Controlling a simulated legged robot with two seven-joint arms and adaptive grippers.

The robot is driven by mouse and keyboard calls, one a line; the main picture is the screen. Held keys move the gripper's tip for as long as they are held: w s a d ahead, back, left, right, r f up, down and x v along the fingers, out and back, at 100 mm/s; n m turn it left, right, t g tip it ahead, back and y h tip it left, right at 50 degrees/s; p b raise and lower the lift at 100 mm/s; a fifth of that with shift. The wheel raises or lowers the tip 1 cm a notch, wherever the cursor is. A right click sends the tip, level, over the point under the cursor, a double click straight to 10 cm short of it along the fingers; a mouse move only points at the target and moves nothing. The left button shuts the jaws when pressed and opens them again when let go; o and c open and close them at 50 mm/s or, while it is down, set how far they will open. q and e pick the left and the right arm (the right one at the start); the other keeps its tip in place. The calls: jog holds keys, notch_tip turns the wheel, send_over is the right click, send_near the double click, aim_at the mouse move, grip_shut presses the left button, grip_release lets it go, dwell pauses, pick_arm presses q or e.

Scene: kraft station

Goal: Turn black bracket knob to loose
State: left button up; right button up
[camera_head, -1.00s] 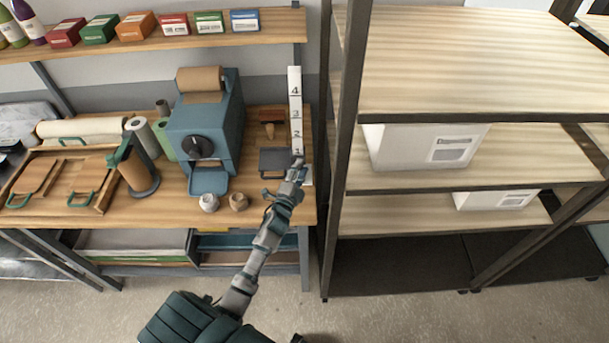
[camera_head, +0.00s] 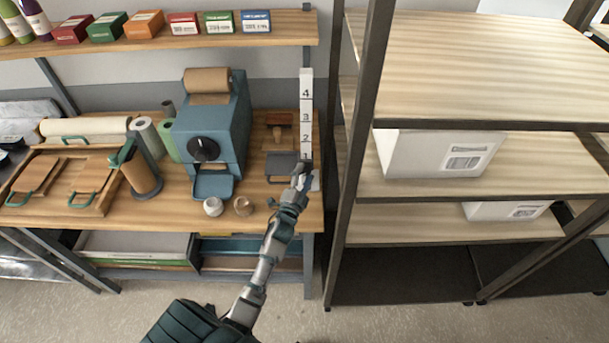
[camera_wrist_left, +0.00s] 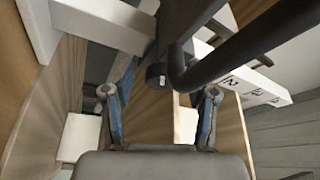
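A white post (camera_head: 306,115) with numbers 1 to 4 stands at the right end of the wooden workbench. My left gripper (camera_head: 302,171) is at the foot of this post. In the left wrist view my gripper's two fingers (camera_wrist_left: 160,108) are spread apart, with nothing visibly held between them. A dark bracket-like part with a thick black bar (camera_wrist_left: 235,50) lies just ahead of the fingers. A small pale-tipped piece (camera_wrist_left: 157,75) sits at its lower end, between the fingers; I cannot tell if it is the bracket knob. My right gripper is not in view.
A blue machine (camera_head: 232,120) with a round black dial (camera_head: 203,149) stands left of the post. A dark grey plate (camera_head: 281,167) lies beside my gripper. A metal shelf rack (camera_head: 352,170) stands close on the right, with white boxes (camera_head: 440,153).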

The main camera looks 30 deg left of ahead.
pick_arm(q)
jog(key=shift+r, duration=0.1)
jog(key=shift+s, duration=0.15)
jog(key=v, duration=1.1)
jog(key=shift+s, duration=0.3)
jog(key=shift+f, duration=0.2)
